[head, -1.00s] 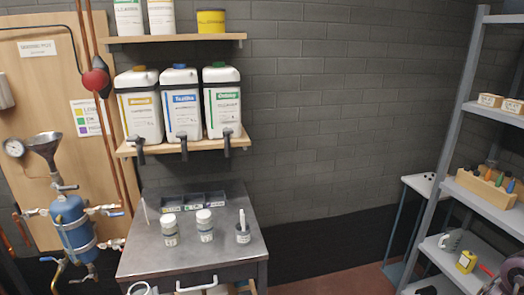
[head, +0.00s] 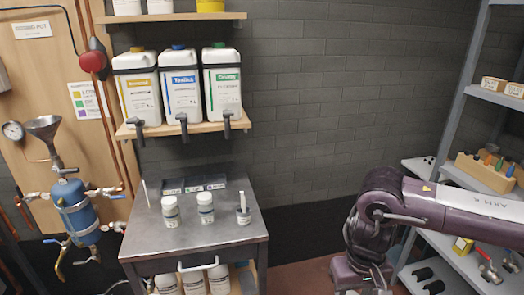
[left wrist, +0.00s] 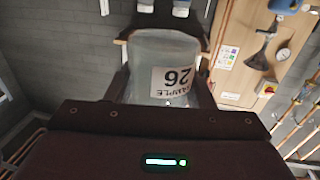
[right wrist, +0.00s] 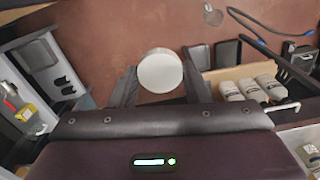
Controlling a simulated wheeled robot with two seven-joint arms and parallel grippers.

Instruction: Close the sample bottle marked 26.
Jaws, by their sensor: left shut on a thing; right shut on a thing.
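In the left wrist view my left gripper (left wrist: 165,88) is shut around a translucent sample bottle (left wrist: 150,60). Its white label reads "SAMPLE 26" and appears upside down in that view. Its mouth cannot be made out clearly. In the right wrist view my right gripper (right wrist: 160,85) is shut on a round white cap (right wrist: 160,71), held by its sides between the fingers. The cap and bottle are apart; no single view shows both. In the head view my right arm reaches in at the lower right, and neither the bottle nor the held cap can be seen.
A grey metal bench (head: 190,238) carries two capped bottles (head: 171,212) (head: 205,208), a cup with a white stick (head: 243,215) and small labelled trays. Jugs with taps stand on the wall shelf (head: 185,128) above. A metal rack (head: 455,115) stands at right. Floor right of the bench looks clear.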

